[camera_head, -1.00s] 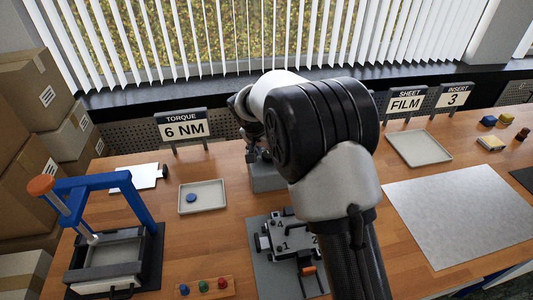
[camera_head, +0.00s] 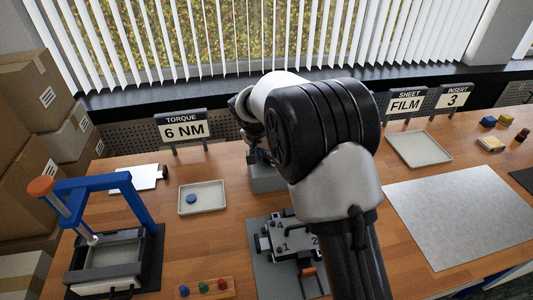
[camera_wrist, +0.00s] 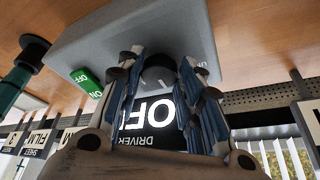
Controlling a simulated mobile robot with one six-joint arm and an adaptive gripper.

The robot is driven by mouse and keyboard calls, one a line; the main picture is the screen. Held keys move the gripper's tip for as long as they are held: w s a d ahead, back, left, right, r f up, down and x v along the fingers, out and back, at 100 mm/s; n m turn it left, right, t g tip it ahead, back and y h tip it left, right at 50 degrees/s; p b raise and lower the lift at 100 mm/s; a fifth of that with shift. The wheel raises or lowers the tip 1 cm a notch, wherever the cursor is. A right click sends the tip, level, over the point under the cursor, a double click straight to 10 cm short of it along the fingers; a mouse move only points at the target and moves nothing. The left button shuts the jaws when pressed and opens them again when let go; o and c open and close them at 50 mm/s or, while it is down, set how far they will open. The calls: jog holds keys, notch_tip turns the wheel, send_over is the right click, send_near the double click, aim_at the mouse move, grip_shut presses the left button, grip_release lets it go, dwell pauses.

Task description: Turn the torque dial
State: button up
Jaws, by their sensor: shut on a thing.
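The black round torque dial (camera_wrist: 158,74) is on the face of a grey driver box (camera_wrist: 215,25) in the wrist view, which appears upside down. My gripper (camera_wrist: 157,68) has its two blue-padded fingers on either side of the dial, shut on it. A lit display (camera_wrist: 150,112) below the dial reads OFF, partly hidden by the fingers. A green switch (camera_wrist: 87,80) is beside it. In the head view, the driver box (camera_head: 268,182) is mostly behind my arm, and the dial is hidden. A sign (camera_head: 182,128) reads TORQUE 6 NM.
A blue-framed press (camera_head: 140,200) stands at left, near stacked cardboard boxes (camera_head: 35,90). A small tray (camera_head: 202,197) holds a blue disc. A metal fixture (camera_head: 285,240) lies in front of the driver box. A large grey sheet (camera_head: 460,205) and an empty tray (camera_head: 419,149) are at right.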

jog(key=n+p, duration=0.1)
jog(key=n, duration=0.1)
jog(key=n+y+p, duration=0.1)
jog(key=shift+s+d+r+n+p, duration=0.1)
jog(key=shift+d+r+n+p, duration=0.05)
jog(key=shift+d+n+p, duration=0.2)
jog(key=n+y+p, duration=0.1)
jog(key=n+p, duration=0.2)
jog(key=shift+d+n+y, duration=0.15)
jog(key=shift+n+y, duration=0.1)
jog(key=shift+y, duration=0.15)
jog(key=shift+d+f+n+y+b, duration=0.15)
jog(key=shift+n+y+b, duration=0.1)
jog(key=shift+n, duration=0.35)
jog(key=shift+a+f+n+y+b, duration=0.15)
jog(key=shift+n+y, duration=0.1)
jog(key=shift+n, duration=0.35)
jog(key=shift+d+n+y+b, duration=0.15)
jog(key=shift+n+y+b, duration=0.15)
jog(key=shift+n+b, duration=0.6)
jog(key=shift+r+n+g, duration=0.1)
jog(key=shift+n+g, duration=0.2)
jog(key=o, duration=1.1)
jog(key=shift+c, duration=0.2)
jog(key=shift+r, duration=0.1)
